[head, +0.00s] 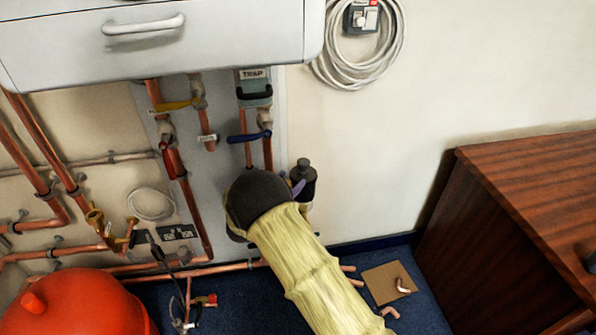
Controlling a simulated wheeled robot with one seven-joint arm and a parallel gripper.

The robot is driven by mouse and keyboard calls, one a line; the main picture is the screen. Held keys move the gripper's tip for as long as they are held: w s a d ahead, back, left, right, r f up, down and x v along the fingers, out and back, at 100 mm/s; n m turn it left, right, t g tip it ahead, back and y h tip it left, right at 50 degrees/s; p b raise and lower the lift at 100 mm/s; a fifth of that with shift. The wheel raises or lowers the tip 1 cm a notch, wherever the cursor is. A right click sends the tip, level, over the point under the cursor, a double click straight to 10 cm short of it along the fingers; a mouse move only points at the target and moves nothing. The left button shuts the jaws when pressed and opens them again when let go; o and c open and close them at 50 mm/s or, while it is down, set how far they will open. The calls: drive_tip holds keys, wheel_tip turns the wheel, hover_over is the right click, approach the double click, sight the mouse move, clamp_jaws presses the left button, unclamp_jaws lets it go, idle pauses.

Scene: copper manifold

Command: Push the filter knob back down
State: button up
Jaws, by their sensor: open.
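A dark filter housing (302,184) with a black knob (303,163) on top stands against the wall, just right of my arm's dark end. The lower part of the housing is partly hidden by my arm. A small purple piece shows in front of the housing; I cannot tell what it belongs to. My gripper (258,192) is at the dark end of my yellow-sleeved arm, left of the knob in the picture. Its fingertips are hidden behind that dark end. I cannot see any contact with the knob.
Copper pipes (180,190) and valves cover the wall to the left, with a blue lever (248,136) above my gripper. A white cabinet (200,40) overhangs the pipes. A red vessel (75,305) stands lower left, a wooden cabinet (510,215) right. Wall right of the knob is clear.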

drive_tip(key=v, duration=0.9)
drive_tip(key=shift+p, duration=0.4)
drive_tip(key=w+d+r+n+g+y, duration=0.35)
drive_tip(key=d+r+y, duration=0.4)
drive_tip(key=d, duration=0.35)
drive_tip(key=s+d+n+g+y, duration=0.1)
drive_tip(key=s+d+g, duration=0.4)
drive_tip(key=s+d, duration=0.6)
drive_tip(key=s+d+n+g, duration=0.1)
drive_tip(key=s+d+g, duration=0.5)
drive_tip(key=s, duration=0.8)
wheel_tip(320, 180, up, 28)
drive_tip(key=t+p, duration=0.1)
drive_tip(key=p, duration=2.6)
drive_tip(key=shift+s+d, duration=0.3)
drive_tip(key=shift+d, duration=0.15)
